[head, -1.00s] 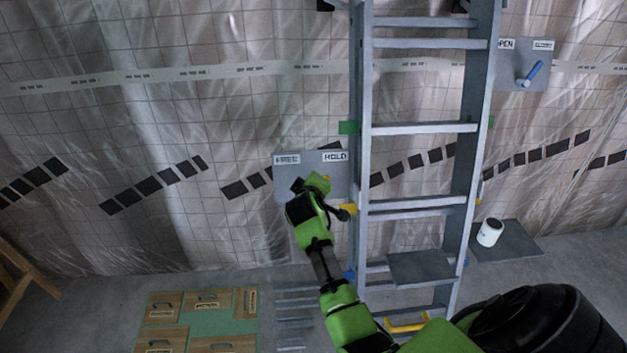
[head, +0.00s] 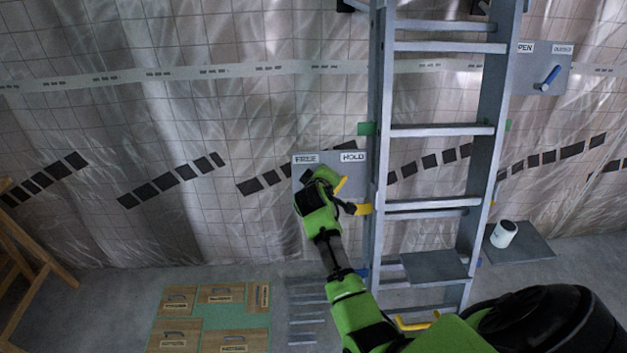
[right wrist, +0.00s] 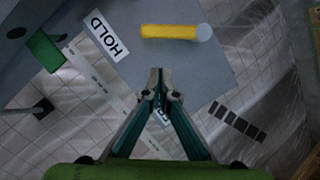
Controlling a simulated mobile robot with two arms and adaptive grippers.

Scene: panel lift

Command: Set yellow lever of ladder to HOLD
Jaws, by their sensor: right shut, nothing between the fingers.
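A grey plate (head: 302,172) by the ladder's (head: 375,150) left rail bears a FREE label (head: 306,159) at left and a HOLD label (head: 353,156) at right. The yellow lever (head: 341,185) on it is partly hidden by my right gripper (head: 326,178). In the right wrist view the yellow lever (right wrist: 170,32) has a pale round end at right. Its other end points toward the HOLD label (right wrist: 105,37). My right gripper (right wrist: 158,72) is shut and empty, with a visible gap to the lever; its fingers partly cover the FREE label. My left gripper is out of view.
A second plate (head: 560,75) with a blue lever (head: 547,78) is right of the ladder. A yellow piece (head: 362,209) sits on the left rail near my wrist. A white can (head: 503,234) stands on a dark panel (head: 530,250). Wooden drawer-like panels (head: 220,320) lie at lower left.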

